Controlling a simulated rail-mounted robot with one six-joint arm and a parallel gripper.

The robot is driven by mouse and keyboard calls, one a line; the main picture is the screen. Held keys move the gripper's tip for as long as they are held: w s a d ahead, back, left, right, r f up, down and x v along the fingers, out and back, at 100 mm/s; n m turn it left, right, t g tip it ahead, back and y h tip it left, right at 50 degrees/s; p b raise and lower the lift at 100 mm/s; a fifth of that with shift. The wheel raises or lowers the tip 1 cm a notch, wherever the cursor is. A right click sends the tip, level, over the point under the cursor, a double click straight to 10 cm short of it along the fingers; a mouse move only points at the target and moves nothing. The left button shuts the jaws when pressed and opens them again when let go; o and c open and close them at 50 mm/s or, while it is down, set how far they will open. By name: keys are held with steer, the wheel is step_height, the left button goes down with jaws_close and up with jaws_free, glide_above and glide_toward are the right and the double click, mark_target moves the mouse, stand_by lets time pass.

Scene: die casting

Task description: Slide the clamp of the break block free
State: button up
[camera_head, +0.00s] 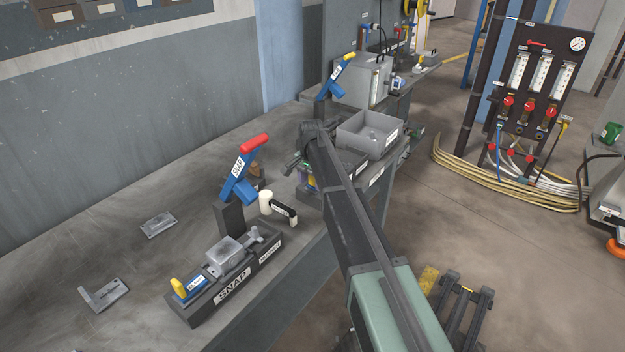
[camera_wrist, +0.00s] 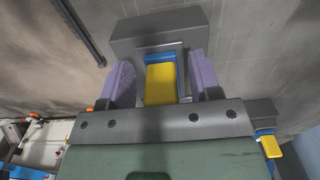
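The front dark block on the bench, labelled SNAP (camera_head: 232,287), holds a grey casting (camera_head: 225,253). A blue clamp with a yellow grip (camera_head: 181,287) sits at its left end. A blue lever with a red handle (camera_head: 240,172) stands behind. My gripper (camera_head: 305,178) is farther along the bench, at a second dark block (camera_head: 310,201). In the wrist view, its purple fingers (camera_wrist: 158,85) stand either side of a yellow grip (camera_wrist: 160,84) on a blue slide, in a dark block (camera_wrist: 180,28). Narrow gaps show on both sides. My arm hides much of the second block.
A grey bin (camera_head: 368,135) stands beyond my gripper. A second blue lever with a yellow handle (camera_head: 336,80) rises behind it.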

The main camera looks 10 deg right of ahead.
steer(key=shift+d+r, duration=0.1)
step_height(320, 180, up, 11)
steer(key=p, duration=1.1)
steer(key=shift+f, duration=0.2)
steer(key=shift+n, duration=0.4)
steer(key=s+d+n, duration=0.2)
steer(key=s+n, duration=0.6)
steer(key=s, duration=2.6)
steer(key=shift+s+d, duration=0.2)
steer(key=shift+s, duration=0.15)
